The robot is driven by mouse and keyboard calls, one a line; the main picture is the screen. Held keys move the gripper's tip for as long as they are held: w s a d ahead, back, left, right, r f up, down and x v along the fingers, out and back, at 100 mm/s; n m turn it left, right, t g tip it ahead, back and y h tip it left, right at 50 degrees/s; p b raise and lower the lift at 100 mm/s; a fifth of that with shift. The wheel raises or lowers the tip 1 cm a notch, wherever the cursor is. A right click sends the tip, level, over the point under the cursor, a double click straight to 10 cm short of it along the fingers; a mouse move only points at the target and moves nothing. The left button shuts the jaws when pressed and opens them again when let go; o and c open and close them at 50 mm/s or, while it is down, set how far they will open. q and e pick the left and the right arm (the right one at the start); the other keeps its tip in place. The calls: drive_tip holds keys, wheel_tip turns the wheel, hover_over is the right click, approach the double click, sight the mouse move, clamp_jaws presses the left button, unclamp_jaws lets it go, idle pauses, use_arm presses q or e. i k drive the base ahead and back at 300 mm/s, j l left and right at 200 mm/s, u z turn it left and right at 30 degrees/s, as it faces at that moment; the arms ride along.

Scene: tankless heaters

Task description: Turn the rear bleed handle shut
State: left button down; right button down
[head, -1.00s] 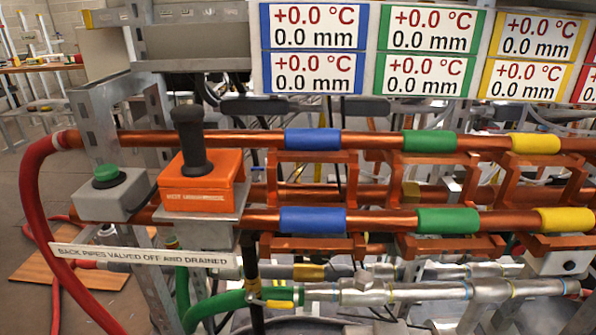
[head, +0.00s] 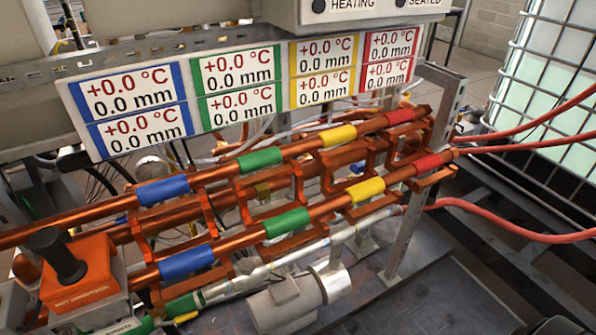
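I cannot pick out the rear bleed handle for certain in the head view. A small yellow piece (head: 186,317) sits by a green-wrapped silver pipe (head: 180,305) at the lower left, but I cannot tell whether it is a handle. Two copper pipe runs with blue, green, yellow and red sleeves cross the rack: a back run (head: 215,172) and a front run (head: 238,239). Brackets and pipes hide much of the space behind them. Neither of my grippers is in view.
An orange box with a black joystick (head: 60,258) stands at the left. A display panel (head: 225,82) hangs above the pipes. Red hoses (head: 500,223) run off right towards a caged white tank (head: 545,80). A silver cylinder (head: 300,301) sits low in front. The grey deck (head: 420,300) is clear at lower right.

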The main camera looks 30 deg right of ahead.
sight(330, 217)
drive_tip(key=z, duration=1.05)
